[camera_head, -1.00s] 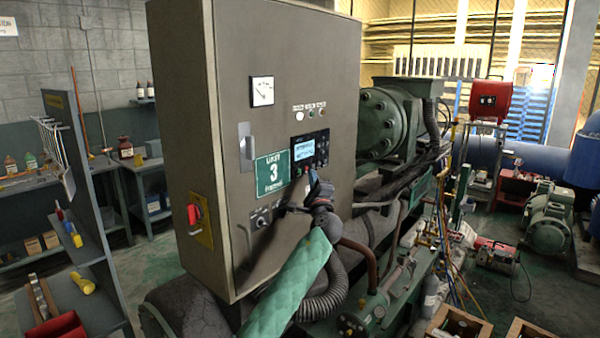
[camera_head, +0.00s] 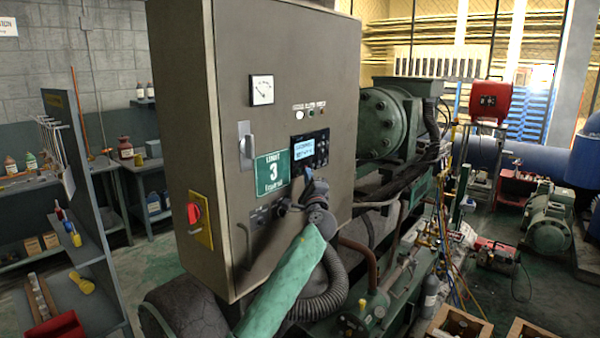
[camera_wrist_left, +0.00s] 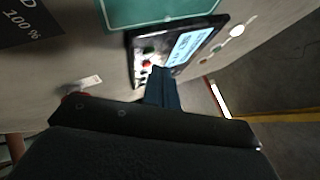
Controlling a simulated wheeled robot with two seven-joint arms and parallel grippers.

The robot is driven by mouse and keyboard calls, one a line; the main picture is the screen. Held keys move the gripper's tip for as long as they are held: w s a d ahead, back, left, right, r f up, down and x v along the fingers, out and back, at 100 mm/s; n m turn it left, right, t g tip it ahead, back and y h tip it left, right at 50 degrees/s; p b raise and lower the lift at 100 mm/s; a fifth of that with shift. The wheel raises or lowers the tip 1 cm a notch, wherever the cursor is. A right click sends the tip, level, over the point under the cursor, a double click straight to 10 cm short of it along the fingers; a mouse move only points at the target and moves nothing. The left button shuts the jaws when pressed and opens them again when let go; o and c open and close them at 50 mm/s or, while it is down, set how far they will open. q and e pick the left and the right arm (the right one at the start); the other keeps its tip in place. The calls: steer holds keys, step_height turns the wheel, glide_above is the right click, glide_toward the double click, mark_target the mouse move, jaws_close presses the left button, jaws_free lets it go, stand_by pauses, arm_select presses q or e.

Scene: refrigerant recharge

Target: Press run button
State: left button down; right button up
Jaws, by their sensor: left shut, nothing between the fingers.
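In the left wrist view, the shut fingers (camera_wrist_left: 160,82) point at the panel (camera_wrist_left: 140,45), close to a small red button (camera_wrist_left: 147,63). The lit display (camera_wrist_left: 190,45) lies to their upper right. I cannot tell whether the tips touch a button; labels are unreadable. My right gripper is not in view.
A dial gauge (camera_head: 262,90) and small indicator lights (camera_head: 311,112) are above the panel. A red switch (camera_head: 193,213) is on the cabinet's side. Green compressor machinery (camera_head: 385,125) and hoses (camera_head: 335,285) crowd the right and below. Free room lies in front of the panel.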

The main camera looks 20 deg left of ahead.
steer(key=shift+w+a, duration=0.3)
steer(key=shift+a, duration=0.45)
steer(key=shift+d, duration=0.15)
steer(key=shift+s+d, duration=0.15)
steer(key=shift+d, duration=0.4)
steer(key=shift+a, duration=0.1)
arm_select(q)
steer(key=shift+w+a, duration=0.15)
steer(key=shift+a, duration=0.25)
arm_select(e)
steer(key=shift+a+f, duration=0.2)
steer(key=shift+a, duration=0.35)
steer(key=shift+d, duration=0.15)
